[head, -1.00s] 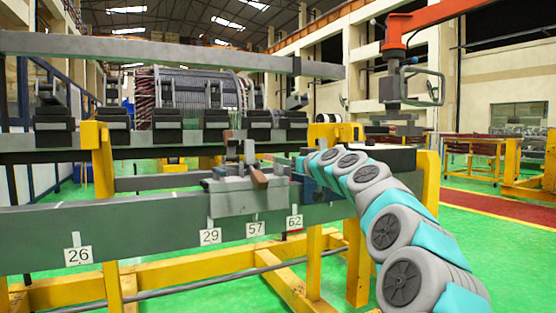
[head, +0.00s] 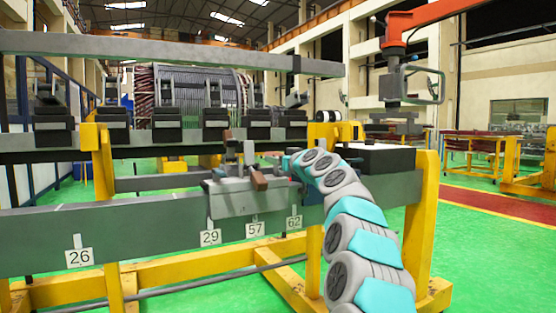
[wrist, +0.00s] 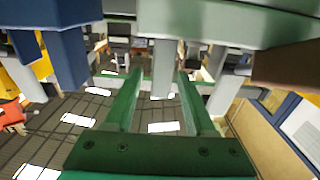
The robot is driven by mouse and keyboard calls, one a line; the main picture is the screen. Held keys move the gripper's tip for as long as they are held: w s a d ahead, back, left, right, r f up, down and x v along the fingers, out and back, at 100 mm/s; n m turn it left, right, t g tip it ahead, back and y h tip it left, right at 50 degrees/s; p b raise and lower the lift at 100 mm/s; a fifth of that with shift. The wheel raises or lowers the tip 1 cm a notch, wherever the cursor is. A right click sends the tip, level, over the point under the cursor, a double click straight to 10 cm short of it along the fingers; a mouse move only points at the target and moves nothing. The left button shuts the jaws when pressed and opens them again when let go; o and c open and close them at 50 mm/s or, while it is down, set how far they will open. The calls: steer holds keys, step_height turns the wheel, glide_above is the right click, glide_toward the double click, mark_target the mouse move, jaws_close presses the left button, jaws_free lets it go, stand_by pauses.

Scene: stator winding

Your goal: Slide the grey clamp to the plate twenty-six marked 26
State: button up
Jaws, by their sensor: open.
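The grey clamp (head: 232,196) sits on the long grey beam (head: 150,225), above the plates marked 29 (head: 210,237) and 57 (head: 255,229). It has an upright post and a brown-ended handle (head: 259,181). The plate marked 26 (head: 80,257) hangs on the beam's front face, far to the left. My gripper (wrist: 159,73) shows in the wrist view as two green fingers, apart and with nothing gripped. A grey upright piece (wrist: 163,68) shows between the fingertips; I cannot tell whether it touches them. In the head view my arm ends just right of the clamp, the fingers not clearly visible.
The plate marked 62 (head: 294,222) is right of the clamp. A rail with several black blocks (head: 215,128) runs behind the beam. Yellow stand posts (head: 422,220) hold the beam. The beam is clear between the clamp and plate 26.

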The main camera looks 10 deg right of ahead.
jaws_close()
stand_by(0.4)
stand_by(1.0)
